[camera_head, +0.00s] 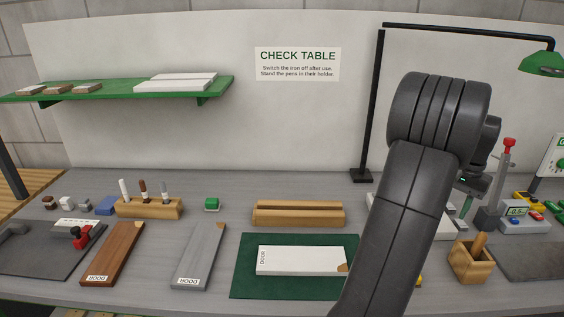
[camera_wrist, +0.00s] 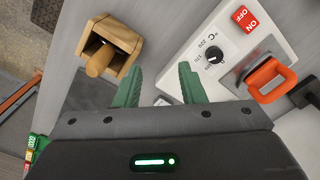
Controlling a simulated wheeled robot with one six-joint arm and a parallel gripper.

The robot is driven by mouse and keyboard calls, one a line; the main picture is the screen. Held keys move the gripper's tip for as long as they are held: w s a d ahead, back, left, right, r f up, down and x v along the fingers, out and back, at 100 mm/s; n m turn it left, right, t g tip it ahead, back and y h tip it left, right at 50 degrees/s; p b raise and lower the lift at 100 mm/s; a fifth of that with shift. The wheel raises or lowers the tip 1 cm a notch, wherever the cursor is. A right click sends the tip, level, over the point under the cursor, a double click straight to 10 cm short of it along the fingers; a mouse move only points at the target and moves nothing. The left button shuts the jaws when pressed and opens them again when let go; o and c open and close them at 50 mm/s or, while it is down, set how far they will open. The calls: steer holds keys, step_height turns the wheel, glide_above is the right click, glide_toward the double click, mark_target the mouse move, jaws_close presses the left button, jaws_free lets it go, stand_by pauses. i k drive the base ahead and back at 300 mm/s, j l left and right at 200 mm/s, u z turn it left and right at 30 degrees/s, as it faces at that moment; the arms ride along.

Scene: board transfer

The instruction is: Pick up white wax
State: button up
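Two white items could be the white wax, and I cannot tell which it is. One is a white stick (camera_head: 124,190) upright at the left end of a wooden holder (camera_head: 150,208), beside a brown and a grey one. The other is a small white block (camera_head: 67,204) on the table further left, between a brown and a grey one. My gripper (camera_wrist: 158,68) is open and empty in the wrist view, far to the right of both. In the head view my arm mostly hides it. Neither white item shows in the wrist view.
Below my gripper are a white control unit (camera_wrist: 218,48) with a dial and an orange-handled tool (camera_wrist: 270,78), and a wooden box (camera_wrist: 108,45) with a handle in it. A white board (camera_head: 300,261) lies on a green mat (camera_head: 243,284). A green shelf (camera_head: 110,93) overhangs the back left.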

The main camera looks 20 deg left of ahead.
mark_target(66, 203)
steer(key=j+u, duration=0.7)
steer(key=u, duration=0.15)
steer(key=i+j+u, duration=0.1)
steer(key=j, duration=0.35)
steer(key=j+u, duration=0.1)
steer(key=j, duration=0.35)
steer(key=i+j, duration=0.2)
steer(key=j, duration=0.2)
steer(key=i+j+u, duration=0.15)
steer(key=j, duration=0.3)
steer(key=i+j+u, duration=0.1)
steer(key=j, duration=0.3)
steer(key=i+j, duration=0.1)
steer(key=j, duration=0.25)
steer(key=i+j, duration=0.1)
steer(key=j, duration=0.25)
steer(key=i+j, duration=0.15)
steer(key=j, duration=0.25)
